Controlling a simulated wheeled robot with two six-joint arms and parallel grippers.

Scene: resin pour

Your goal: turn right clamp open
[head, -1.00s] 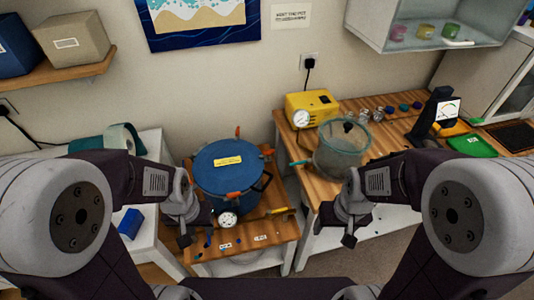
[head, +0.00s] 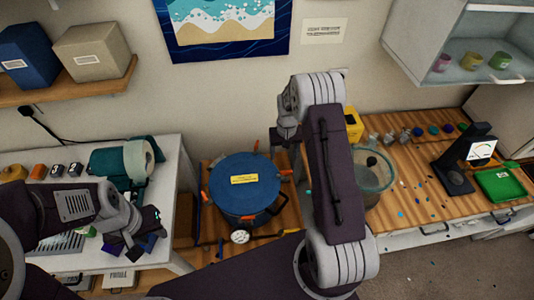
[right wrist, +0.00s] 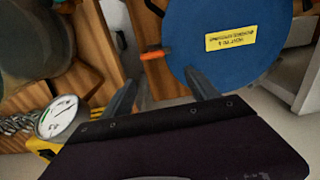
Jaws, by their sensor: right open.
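The pot has a blue lid (head: 240,185) with a yellow label and orange clamps around its rim. The right clamp (head: 286,172) sticks out from the lid's right side. In the right wrist view the right clamp (right wrist: 153,54) lies beside the blue lid (right wrist: 220,50), just beyond my open right gripper (right wrist: 161,80), roughly between the fingertips and apart from them. In the head view my right gripper (head: 282,140) is above the back right of the pot, its fingers hard to make out. My left gripper (head: 138,246) is over the white table at left, its jaws unclear.
A pump with a gauge (right wrist: 60,118) shows in the right wrist view. A glass chamber (head: 375,178) stands on the right wooden bench (head: 410,200), partly behind my right arm. A roll (head: 135,160) and several small containers stand on the white table (head: 165,190).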

